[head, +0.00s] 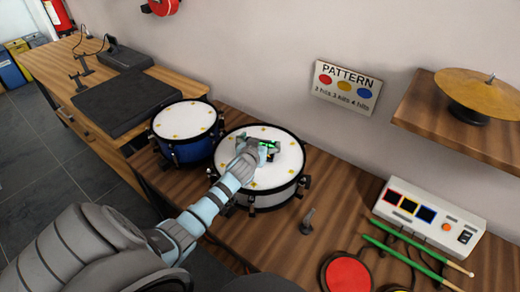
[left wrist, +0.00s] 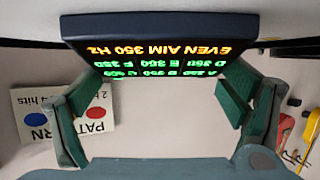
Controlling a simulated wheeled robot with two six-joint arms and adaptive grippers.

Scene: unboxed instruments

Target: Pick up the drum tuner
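The drum tuner (head: 269,146) is a small dark device with a lit green display on the white head of the larger drum (head: 262,178). My left gripper (head: 259,149) is right at it and hides part of it. In the left wrist view the drum tuner (left wrist: 158,27) shows its dark edge and its screen upside down, with orange and green text. The fingers of my left gripper (left wrist: 160,95) are spread wide, one on each side of the screen. I see no clear sign of a grip. My right gripper is not in view.
A blue drum (head: 185,131) stands just left of the larger drum. A small grey object (head: 307,221) stands on the bench in front. A white console (head: 430,218), green sticks (head: 418,258) and a red pad (head: 348,274) lie at the right. A cymbal (head: 478,92) sits on a shelf.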

